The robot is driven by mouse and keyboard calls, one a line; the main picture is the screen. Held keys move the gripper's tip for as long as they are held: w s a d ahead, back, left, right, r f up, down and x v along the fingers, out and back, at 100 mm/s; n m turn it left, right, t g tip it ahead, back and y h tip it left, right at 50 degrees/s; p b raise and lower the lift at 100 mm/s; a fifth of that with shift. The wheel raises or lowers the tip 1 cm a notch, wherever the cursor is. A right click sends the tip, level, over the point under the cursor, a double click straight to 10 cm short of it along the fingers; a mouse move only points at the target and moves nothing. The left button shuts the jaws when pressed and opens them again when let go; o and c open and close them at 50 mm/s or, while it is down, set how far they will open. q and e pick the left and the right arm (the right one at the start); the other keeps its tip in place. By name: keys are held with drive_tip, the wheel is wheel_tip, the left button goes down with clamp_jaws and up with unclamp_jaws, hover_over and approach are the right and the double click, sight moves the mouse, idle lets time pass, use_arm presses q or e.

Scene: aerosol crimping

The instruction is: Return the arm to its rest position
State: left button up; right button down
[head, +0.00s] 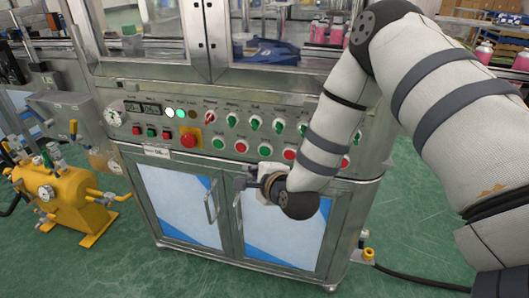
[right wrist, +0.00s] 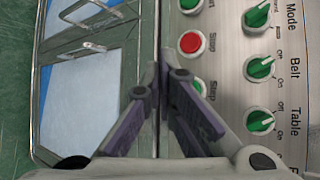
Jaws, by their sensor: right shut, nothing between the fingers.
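My right arm reaches in from the right in the head view. Its gripper (head: 243,184) is in front of the machine's cabinet doors, just below the control panel (head: 222,131). In the right wrist view the two purple-grey fingers of the right gripper (right wrist: 164,72) meet at their tips. They are shut with nothing between them. The control panel (right wrist: 228,75) fills the right of that view, with green knobs and a red button (right wrist: 190,43). I cannot tell whether the fingertips touch the machine. My left gripper is not in view.
The steel machine has two blue-and-white cabinet doors (head: 180,206) with bar handles. A yellow tank (head: 72,198) stands at the left. A black cable (head: 425,281) lies on the green floor at the right. Pink bottles (head: 483,52) stand at the back right.

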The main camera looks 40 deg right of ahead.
idle(0.3)
drive_tip(key=s+a+f+n+g+y, duration=0.1)
drive_tip(key=s+a+f+n+g, duration=0.3)
drive_tip(key=s+f+n, duration=0.55)
drive_tip(key=s+a+f+n+g+y, duration=0.3)
drive_tip(key=s+f, duration=0.4)
drive_tip(key=s, duration=0.6)
drive_tip(key=s+n+g+h, duration=0.1)
drive_tip(key=s+n+g, duration=0.7)
drive_tip(key=s, duration=1.4)
drive_tip(key=f+n+p, duration=0.1)
drive_tip(key=n, duration=0.1)
drive_tip(key=shift+a+n+h, duration=0.35)
drive_tip(key=shift+a+h, duration=0.05)
